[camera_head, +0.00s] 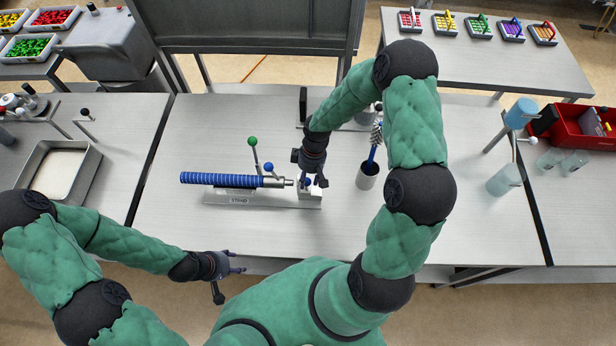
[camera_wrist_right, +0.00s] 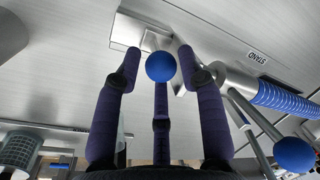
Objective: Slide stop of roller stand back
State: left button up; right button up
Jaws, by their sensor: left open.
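The roller stand (camera_head: 290,202) is a grey plate labelled STAND in the middle of the table; it also shows in the wrist view (camera_wrist_right: 245,35). A blue ribbed roller (camera_head: 222,179) lies along it, its shaft end pointing right. The stop (camera_head: 310,193) is a light block at the stand's right end, with a blue ball knob (camera_wrist_right: 160,67). My right gripper (camera_head: 314,184) is over the stop. In the wrist view its fingers (camera_wrist_right: 158,75) are spread around the knob, with gaps visible at the sides. My left gripper (camera_head: 238,262) is open and empty at the table's front edge.
A green-ball lever (camera_head: 253,143) and a blue-ball lever (camera_head: 267,168) rise behind the roller. A cup with a brush (camera_head: 367,177) stands right of my right gripper. The table (camera_head: 440,240) is clear at front right.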

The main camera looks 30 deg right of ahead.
grip_shut()
jog(key=s+d, duration=0.2)
jog(key=d, duration=0.2)
jog(key=shift+s+d+b, duration=0.15)
jog(key=shift+s+b, duration=0.2)
jog(key=shift+s, duration=0.05)
grip_release()
jog(key=shift+d, duration=0.1)
jog(key=shift+s+d, duration=0.15)
jog(key=shift+d, duration=0.05)
notch_tip(320, 180, up, 12)
jog(key=w+d, duration=0.1)
jog(key=d, duration=0.1)
